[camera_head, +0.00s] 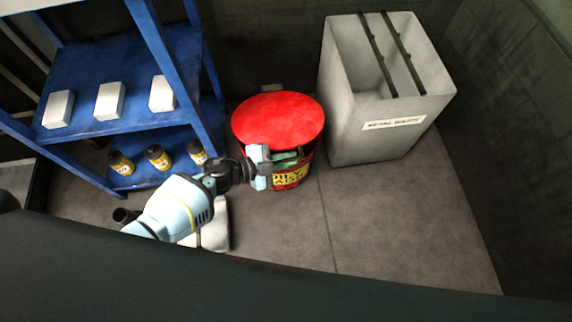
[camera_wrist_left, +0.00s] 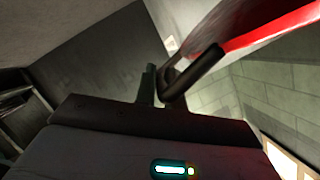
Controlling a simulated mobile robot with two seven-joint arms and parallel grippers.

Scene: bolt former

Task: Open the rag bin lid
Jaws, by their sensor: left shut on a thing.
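The rag bin (camera_head: 290,179) is a red drum with yellow lettering, standing on the floor near the middle of the head view. Its round red lid (camera_head: 277,119) lies over the top and looks shut or nearly so. My left gripper (camera_head: 280,162) is at the near side of the bin, just below the lid's rim, and hides part of the bin's front. In the left wrist view a dark bar-like handle (camera_wrist_left: 196,75) sits at the fingers, beside the red lid (camera_wrist_left: 250,28). The gripper is shut on this handle. My right gripper is not in view.
A tall grey waste bin (camera_head: 375,130) with two dark bars across its top stands right of the rag bin. A blue shelf (camera_head: 95,68) with white boxes and yellow-black bottles stands left. Floor (camera_head: 400,215) is clear at the right front.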

